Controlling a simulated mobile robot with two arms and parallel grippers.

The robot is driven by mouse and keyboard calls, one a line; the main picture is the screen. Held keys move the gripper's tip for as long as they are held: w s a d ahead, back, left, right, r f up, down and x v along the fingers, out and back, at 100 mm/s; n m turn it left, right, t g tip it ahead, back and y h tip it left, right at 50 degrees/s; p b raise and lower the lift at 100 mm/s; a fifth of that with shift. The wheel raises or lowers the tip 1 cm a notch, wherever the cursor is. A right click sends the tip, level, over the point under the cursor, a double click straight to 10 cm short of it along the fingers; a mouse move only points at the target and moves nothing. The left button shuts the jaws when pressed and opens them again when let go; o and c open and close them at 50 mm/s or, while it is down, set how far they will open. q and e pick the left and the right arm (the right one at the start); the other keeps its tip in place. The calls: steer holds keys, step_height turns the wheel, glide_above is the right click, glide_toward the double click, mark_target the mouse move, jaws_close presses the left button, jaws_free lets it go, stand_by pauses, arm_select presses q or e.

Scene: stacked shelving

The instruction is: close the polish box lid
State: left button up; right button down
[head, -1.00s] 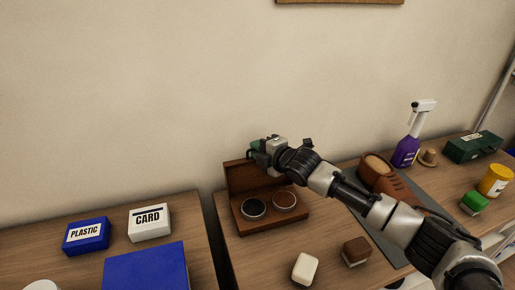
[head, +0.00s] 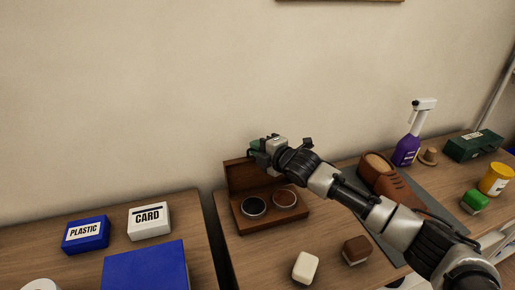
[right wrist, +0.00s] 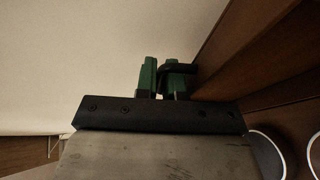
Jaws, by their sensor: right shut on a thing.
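The brown wooden polish box (head: 277,224) stands on the table with its lid (head: 240,178) raised, roughly upright, at the back. Two round polish tins sit inside, a dark one (head: 253,207) and a brown one (head: 285,198). My right gripper (head: 256,148) is at the top edge of the lid, shut on it. In the right wrist view its green fingers (right wrist: 165,78) are close together beside the brown lid (right wrist: 245,42); the exact contact is partly hidden. The right forearm covers the lid's right part in the head view. My left gripper is out of view.
A brown shoe (head: 384,177) on a grey mat, a purple spray bottle (head: 406,151), and a brown block (head: 356,250) are to the right. A cream block (head: 305,267) lies in front. A gap separates the left table with blue PLASTIC (head: 86,235) and white CARD (head: 149,221) boxes.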

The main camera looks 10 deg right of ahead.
steer(key=s+d+n+t+y+b, duration=0.1)
steer(key=s+t+y+b, duration=0.1)
steer(key=s, duration=0.5)
steer(key=shift+d+n+t+b, duration=0.3)
steer(key=shift+t+b, duration=0.1)
steer(key=shift+t, duration=0.1)
steer(key=c, duration=1.6)
jaws_free()
steer(key=shift+o, duration=0.2)
steer(key=shift+s, duration=0.15)
steer(key=b+v, duration=0.1)
steer(key=v, duration=0.9)
steer(key=shift+s+d+b, duration=0.15)
steer(key=shift+s+b, duration=0.15)
